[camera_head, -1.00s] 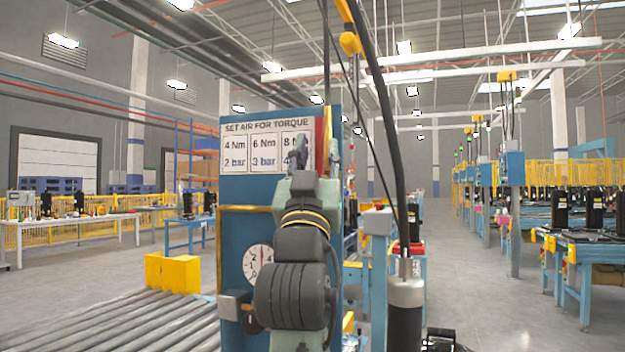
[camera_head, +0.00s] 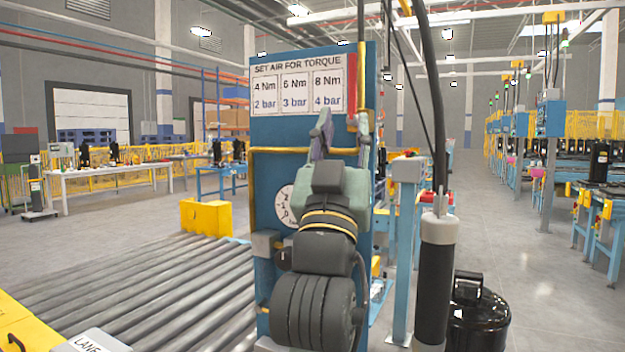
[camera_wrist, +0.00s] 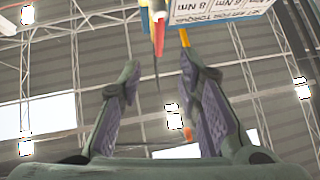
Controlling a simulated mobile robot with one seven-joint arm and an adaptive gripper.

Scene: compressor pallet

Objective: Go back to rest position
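My gripper (camera_head: 321,130) shows in the head view at the top of my folded arm, fingers pointing up. It stands in front of the blue panel, just below the torque sign (camera_head: 300,86). In the wrist view my gripper (camera_wrist: 158,68) has its two fingers well apart, with nothing between them. The wrist view looks up at the ceiling, and the sign (camera_wrist: 220,8) shows upside down at its top edge. The gauge (camera_head: 284,205) on the panel is partly hidden behind my arm.
The blue panel (camera_head: 270,170) stands close behind my arm. A roller conveyor (camera_head: 150,290) with a yellow block (camera_head: 206,217) lies at left. A dark hanging cylinder (camera_head: 435,280) and a black tank (camera_head: 478,315) are close at right. Open floor (camera_head: 540,270) lies farther right.

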